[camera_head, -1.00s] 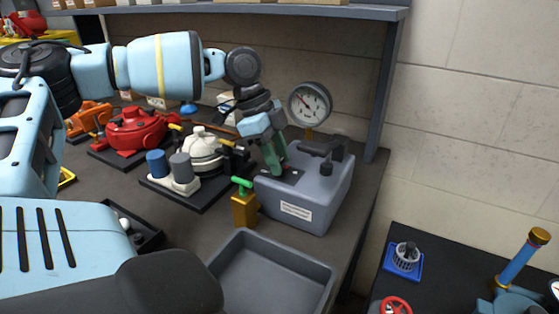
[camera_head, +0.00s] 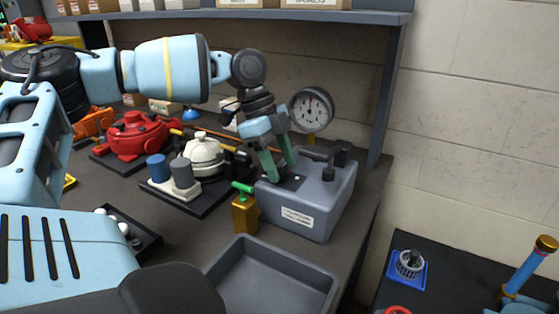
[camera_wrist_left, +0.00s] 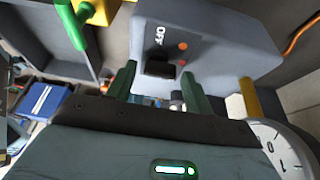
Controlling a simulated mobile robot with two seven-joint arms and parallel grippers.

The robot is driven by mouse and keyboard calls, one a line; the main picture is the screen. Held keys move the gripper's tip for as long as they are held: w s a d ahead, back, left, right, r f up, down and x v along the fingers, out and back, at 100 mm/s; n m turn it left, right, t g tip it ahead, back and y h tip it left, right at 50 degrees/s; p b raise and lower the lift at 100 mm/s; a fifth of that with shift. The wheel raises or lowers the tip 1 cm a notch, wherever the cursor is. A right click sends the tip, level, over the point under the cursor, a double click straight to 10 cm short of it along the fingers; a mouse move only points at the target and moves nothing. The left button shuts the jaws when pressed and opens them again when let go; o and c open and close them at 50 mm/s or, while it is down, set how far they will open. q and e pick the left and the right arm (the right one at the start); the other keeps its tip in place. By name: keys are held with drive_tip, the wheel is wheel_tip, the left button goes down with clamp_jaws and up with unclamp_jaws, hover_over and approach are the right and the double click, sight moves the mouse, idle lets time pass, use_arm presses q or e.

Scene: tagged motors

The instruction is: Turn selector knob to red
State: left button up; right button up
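The grey control box (camera_head: 325,207) stands on the bench in the head view, with a white label on its front. In the left wrist view, the black selector knob (camera_wrist_left: 160,68) sits on the box's face (camera_wrist_left: 225,50) beside white "OFF" lettering and small orange-red marks. Its exact pointing direction is hard to tell. My left gripper (camera_head: 279,170) is over the box, its green fingers apart. In the left wrist view, the fingers lie on either side of the knob; contact is not clear. In the head view the fingers largely hide the knob. My right gripper is not in view.
A round gauge (camera_head: 312,110) stands behind the box. A brass block with a green handle (camera_head: 244,211) stands close at its left. A grey tray (camera_head: 273,280) lies in front. White (camera_head: 203,153) and red (camera_head: 134,136) motors are further left.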

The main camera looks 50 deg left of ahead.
use_arm(q)
drive_tip(key=shift+o, duration=0.4)
drive_tip(key=v, duration=0.7)
drive_tip(key=shift+r, duration=0.35)
drive_tip(key=shift+a, duration=0.15)
